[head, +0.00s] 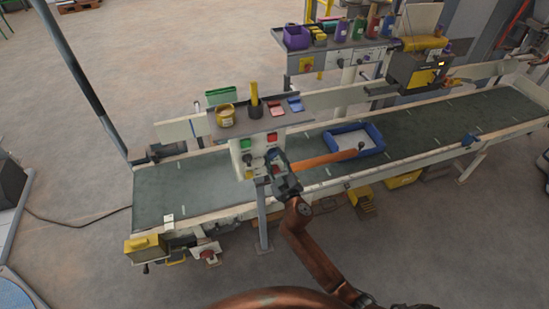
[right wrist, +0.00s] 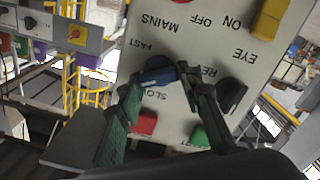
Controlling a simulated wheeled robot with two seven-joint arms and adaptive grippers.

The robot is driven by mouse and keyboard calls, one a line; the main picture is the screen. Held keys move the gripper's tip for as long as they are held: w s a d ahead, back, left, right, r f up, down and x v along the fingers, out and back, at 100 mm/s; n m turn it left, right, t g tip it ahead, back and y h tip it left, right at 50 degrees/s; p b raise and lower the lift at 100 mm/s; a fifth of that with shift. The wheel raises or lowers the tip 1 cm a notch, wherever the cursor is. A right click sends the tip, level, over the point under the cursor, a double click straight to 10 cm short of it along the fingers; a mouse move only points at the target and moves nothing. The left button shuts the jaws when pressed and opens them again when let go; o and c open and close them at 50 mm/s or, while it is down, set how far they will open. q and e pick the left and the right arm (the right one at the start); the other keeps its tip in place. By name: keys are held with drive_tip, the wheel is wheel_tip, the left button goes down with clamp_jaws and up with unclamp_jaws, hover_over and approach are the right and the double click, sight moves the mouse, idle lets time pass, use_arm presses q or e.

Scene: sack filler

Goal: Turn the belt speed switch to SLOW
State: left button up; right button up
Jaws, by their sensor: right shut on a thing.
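In the right wrist view the control panel (right wrist: 205,60) appears upside down, with FAST, SLOW, MAINS and EYE lettering. The blue belt speed knob (right wrist: 157,70) sits between the FAST and SLOW words. My right gripper (right wrist: 165,82) is shut on this knob, with one finger on each side. The fingers partly hide the knob and lettering, so I cannot tell exactly where it points. In the head view my right gripper (head: 284,182) is at the front of the control box (head: 240,158) and hides part of it. My left gripper is not in view.
Near the knob are a red button (right wrist: 144,122), a green button (right wrist: 200,136), a dark knob (right wrist: 232,94) and a yellow switch (right wrist: 268,20). The conveyor belt (head: 180,185) runs behind my gripper and carries a blue-rimmed tray (head: 375,133). A shelf of small containers (head: 226,117) tops the box.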

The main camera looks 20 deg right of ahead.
drive_tip(key=n, duration=0.5)
drive_tip(key=shift+n+p, duration=0.3)
drive_tip(key=shift+p, duration=0.05)
drive_tip(key=n, duration=0.5)
drive_tip(key=shift+a+f+n+p, duration=0.1)
drive_tip(key=shift+f+n+p, duration=0.1)
drive_tip(key=shift+n+p, duration=0.2)
drive_tip(key=o, duration=1.2)
drive_tip(key=shift+c, duration=0.2)
drive_tip(key=shift+s, duration=0.1)
drive_tip(key=s, duration=1.2)
drive_tip(key=shift+d, duration=0.2)
